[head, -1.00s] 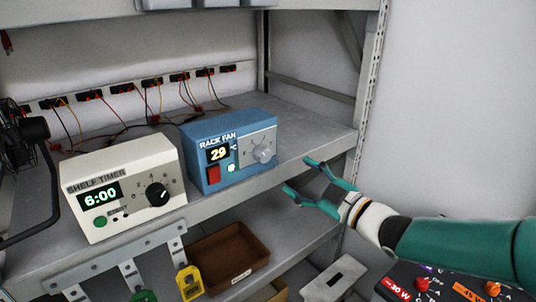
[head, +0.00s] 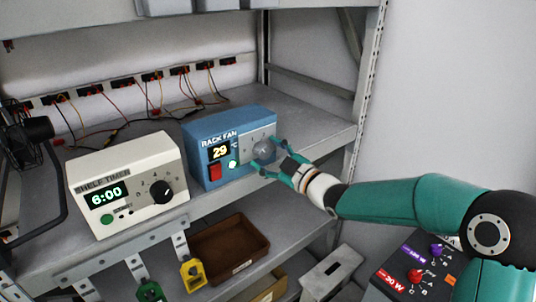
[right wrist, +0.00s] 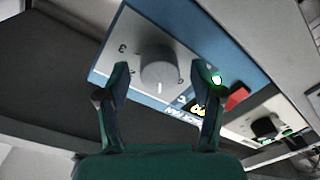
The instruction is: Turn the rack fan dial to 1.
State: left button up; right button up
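The blue rack fan box (head: 203,140) stands on the shelf, its display showing 29. Its grey dial (head: 264,150) is on the right of its front face. The dial is large in the right wrist view (right wrist: 160,68), with a pale mark at its lower edge there; a 3 shows left of it, but I cannot tell which number the mark meets. My right gripper (head: 270,155) is open in front of the dial. In the right wrist view its fingers (right wrist: 160,80) stand on either side of the dial, apart from it. My left gripper is not in view.
A cream shelf timer (head: 130,185) reading 6:00 stands left of the fan box. The fan box has a red switch (head: 215,172) and a lit green light (head: 232,163). A brown tray (head: 230,245) lies on the shelf below. A metal upright (head: 368,90) stands at the right.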

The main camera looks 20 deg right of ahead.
jog(key=c, duration=1)
jog(key=shift+f+m+b, duration=0.25)
jog(key=shift+m+b, duration=0.15)
jog(key=shift+b, duration=0.5)
jog(key=shift+c, duration=0.3)
jog(key=shift+r+m+b, duration=0.15)
jog(key=shift+m+b, duration=0.25)
jog(key=shift+m, duration=0.1)
jog(key=o, duration=1.1)
jog(key=shift+o, duration=0.2)
jog(key=shift+r, duration=0.1)
